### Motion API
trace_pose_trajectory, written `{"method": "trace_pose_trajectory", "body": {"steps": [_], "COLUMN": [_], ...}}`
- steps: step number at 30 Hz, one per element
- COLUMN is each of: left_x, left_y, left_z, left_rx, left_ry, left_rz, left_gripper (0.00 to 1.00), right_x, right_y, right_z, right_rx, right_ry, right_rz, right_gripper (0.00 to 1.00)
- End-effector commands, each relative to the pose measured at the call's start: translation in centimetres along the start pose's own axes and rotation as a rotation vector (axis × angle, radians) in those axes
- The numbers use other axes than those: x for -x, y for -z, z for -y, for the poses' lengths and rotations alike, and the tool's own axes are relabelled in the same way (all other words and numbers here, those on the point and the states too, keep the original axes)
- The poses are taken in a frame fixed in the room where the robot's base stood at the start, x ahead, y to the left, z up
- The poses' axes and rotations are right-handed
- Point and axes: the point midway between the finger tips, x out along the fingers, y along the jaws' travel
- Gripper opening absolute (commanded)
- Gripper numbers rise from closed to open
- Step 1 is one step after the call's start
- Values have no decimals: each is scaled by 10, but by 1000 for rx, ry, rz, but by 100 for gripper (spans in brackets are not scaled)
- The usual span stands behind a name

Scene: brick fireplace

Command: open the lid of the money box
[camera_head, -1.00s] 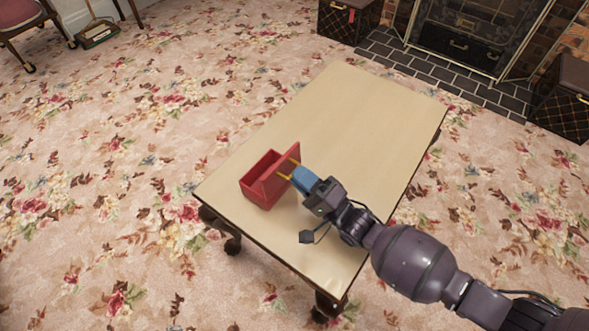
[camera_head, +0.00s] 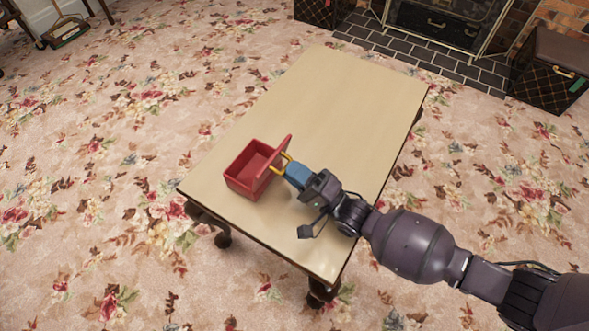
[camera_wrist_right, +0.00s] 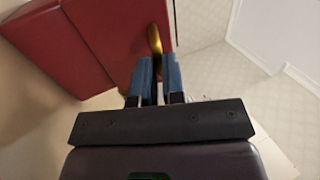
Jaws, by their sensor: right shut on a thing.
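The red money box (camera_head: 244,184) stands on the wooden table near its front left part. Its red lid (camera_head: 272,163) is raised and tilted up on the right side, and the box's inside shows. A yellow handle (camera_head: 288,163) sticks out from the lid. My right gripper (camera_head: 290,170) comes from the right and is shut on this handle. In the right wrist view the blue fingers (camera_wrist_right: 155,80) pinch the yellow handle (camera_wrist_right: 155,40), with the red lid (camera_wrist_right: 115,35) beside it. My left gripper is in neither view.
The table top (camera_head: 335,105) is bare behind and to the right of the box. A dark trunk (camera_head: 553,72) stands at the right beside the fireplace hearth (camera_head: 410,55). Flowered carpet surrounds the table.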

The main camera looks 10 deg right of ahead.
Motion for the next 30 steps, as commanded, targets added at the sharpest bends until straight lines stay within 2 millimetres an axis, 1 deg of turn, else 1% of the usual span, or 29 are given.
{"method": "trace_pose_trajectory", "body": {"steps": [3,4,9,17,20,25,30], "left_x": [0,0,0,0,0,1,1], "left_y": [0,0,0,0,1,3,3], "left_z": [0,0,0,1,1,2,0], "left_rx": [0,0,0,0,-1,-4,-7], "left_ry": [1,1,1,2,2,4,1], "left_rz": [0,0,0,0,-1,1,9], "left_gripper": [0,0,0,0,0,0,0], "right_x": [1,1,1,1,5,26,59], "right_y": [-1,-1,-1,0,0,0,0], "right_z": [-2,-2,-1,-1,0,0,0], "right_rx": [0,-1,-1,-1,0,1,1], "right_ry": [-5,-5,-3,-2,-2,-4,-4], "right_rz": [0,0,0,0,0,0,0], "right_gripper": [0,12,36,36,36,36,36]}}
